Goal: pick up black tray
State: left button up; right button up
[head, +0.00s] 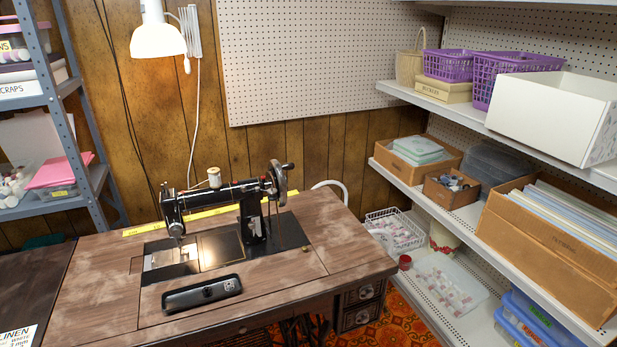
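A small, long black tray (180,301) with rounded ends lies on the wooden top of the sewing table (100,285), near its front edge. A small pale patch shows on its right part; what it is, I cannot tell. The tray is in front of the black sewing machine (222,192) and apart from it. Neither of my grippers shows in the head view.
A white lamp (158,40) hangs above the table at the back left. A yellow tape measure (205,213) lies behind the machine. Shelves with boxes and purple baskets (447,65) stand on the right. The tabletop around the tray is mostly clear.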

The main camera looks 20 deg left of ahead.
aim_at(175, 300)
jog(key=u, duration=1.25)
